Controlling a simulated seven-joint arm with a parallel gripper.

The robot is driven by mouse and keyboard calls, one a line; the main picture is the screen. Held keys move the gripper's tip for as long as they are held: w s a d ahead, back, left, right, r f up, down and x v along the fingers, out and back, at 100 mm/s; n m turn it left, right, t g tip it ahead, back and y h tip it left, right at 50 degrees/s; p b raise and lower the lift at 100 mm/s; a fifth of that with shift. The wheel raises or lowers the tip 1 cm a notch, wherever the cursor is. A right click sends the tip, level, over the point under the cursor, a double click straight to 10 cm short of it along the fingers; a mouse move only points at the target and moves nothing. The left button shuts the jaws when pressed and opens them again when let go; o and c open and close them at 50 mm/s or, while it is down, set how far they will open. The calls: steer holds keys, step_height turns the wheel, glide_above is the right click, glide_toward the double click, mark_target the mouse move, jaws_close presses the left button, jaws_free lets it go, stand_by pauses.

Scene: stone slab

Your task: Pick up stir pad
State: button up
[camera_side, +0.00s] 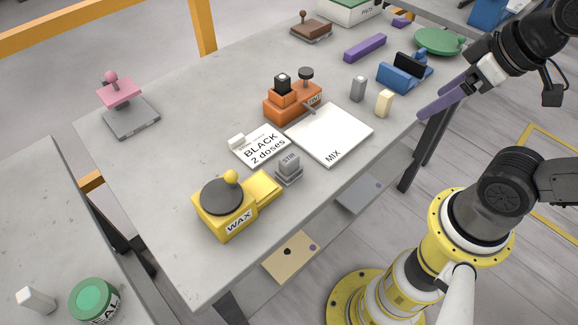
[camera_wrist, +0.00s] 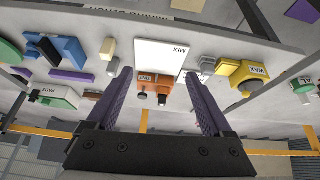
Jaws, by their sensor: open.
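The stir pad, a small grey block marked STIR (camera_side: 289,168), stands upright on the slab between the yellow WAX unit and the white MIX board. In the wrist view a small grey block (camera_wrist: 208,64), apparently the stir pad, shows right of the MIX board. My gripper (camera_side: 424,115) is off the slab's right edge in the side view, well apart from the pad. Its two purple fingers (camera_wrist: 157,73) are spread wide with nothing held between them.
The white MIX board (camera_side: 329,133), yellow WAX unit (camera_side: 225,208), BLACK 2 doses card (camera_side: 262,147) and orange unit (camera_side: 292,104) surround the pad. A cream block (camera_side: 384,103), grey block (camera_side: 358,89) and blue holder (camera_side: 404,77) stand near my gripper.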

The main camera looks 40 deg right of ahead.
steer(key=w+r+n, duration=0.4)
steer(key=n, duration=0.2)
steer(key=n+g, duration=0.6)
steer(key=n, duration=0.5)
glide_above(289, 158)
step_height(289, 158, down, 11)
steer(key=f, duration=0.7)
steer(key=shift+s+a+f, duration=0.15)
steer(key=shift+s+f, duration=0.1)
steer(key=shift+s, duration=0.05)
steer(key=shift+w+f, duration=0.15)
steer(key=shift+f, duration=1.35)
steer(key=shift+w+f, duration=0.15)
steer(key=shift+f, duration=1.35)
